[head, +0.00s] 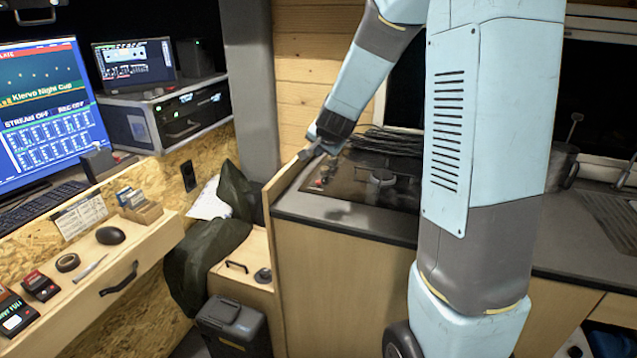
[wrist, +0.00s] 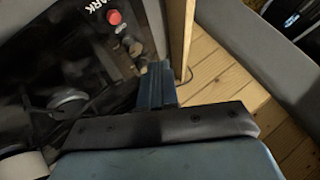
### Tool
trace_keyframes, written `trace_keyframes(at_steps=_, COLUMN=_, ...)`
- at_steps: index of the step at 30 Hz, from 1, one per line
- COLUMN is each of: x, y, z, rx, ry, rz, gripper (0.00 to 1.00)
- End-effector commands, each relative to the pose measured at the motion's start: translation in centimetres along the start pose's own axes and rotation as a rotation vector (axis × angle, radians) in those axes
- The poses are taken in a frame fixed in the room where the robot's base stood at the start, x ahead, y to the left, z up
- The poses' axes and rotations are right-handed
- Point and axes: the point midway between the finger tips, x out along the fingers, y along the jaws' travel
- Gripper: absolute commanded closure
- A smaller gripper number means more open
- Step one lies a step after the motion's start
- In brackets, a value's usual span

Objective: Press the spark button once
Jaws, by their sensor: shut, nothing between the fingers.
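The spark button (wrist: 114,17) is a small red round button on the dark cooktop, beside white lettering of which "ARK" shows. In the head view it appears as a small red spot (head: 319,183) at the cooktop's left end. My gripper (wrist: 155,70) is shut and empty, its blue fingers together. In the wrist view the fingertips are below and to the right of the button, apart from it, close to the metal knobs (wrist: 135,50). In the head view my gripper (head: 308,155) hangs over the left end of the cooktop (head: 365,187).
A wooden side panel (wrist: 180,40) stands close to the right of the fingers in the wrist view. A burner (head: 382,178) and coiled black cable (head: 385,142) are on or behind the cooktop. A pot (head: 562,165) stands right of my arm. The grey counter front (head: 345,218) is clear.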

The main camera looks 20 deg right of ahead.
Motion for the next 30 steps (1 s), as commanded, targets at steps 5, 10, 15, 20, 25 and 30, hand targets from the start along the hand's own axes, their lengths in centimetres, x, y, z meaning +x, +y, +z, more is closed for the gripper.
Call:
trace_keyframes(at_steps=5, x=0.5, y=0.4, z=0.3, rx=0.003, ry=0.000, rz=-0.001, gripper=1.00)
trace_keyframes(at_steps=10, x=1.3, y=1.1, z=0.9, rx=0.003, ry=-0.002, rz=0.000, gripper=1.00)
trace_keyframes(at_steps=15, x=2.7, y=2.0, z=2.0, rx=0.004, ry=-0.003, rz=-0.001, gripper=1.00)
trace_keyframes(at_steps=20, x=3.8, y=2.7, z=2.8, rx=0.002, ry=-0.002, rz=-0.003, gripper=1.00)
trace_keyframes(at_steps=25, x=4.5, y=3.2, z=3.3, rx=0.003, ry=-0.001, rz=-0.004, gripper=1.00)
trace_keyframes(at_steps=30, x=4.7, y=3.3, z=3.5, rx=0.002, ry=-0.001, rz=-0.005, gripper=1.00)
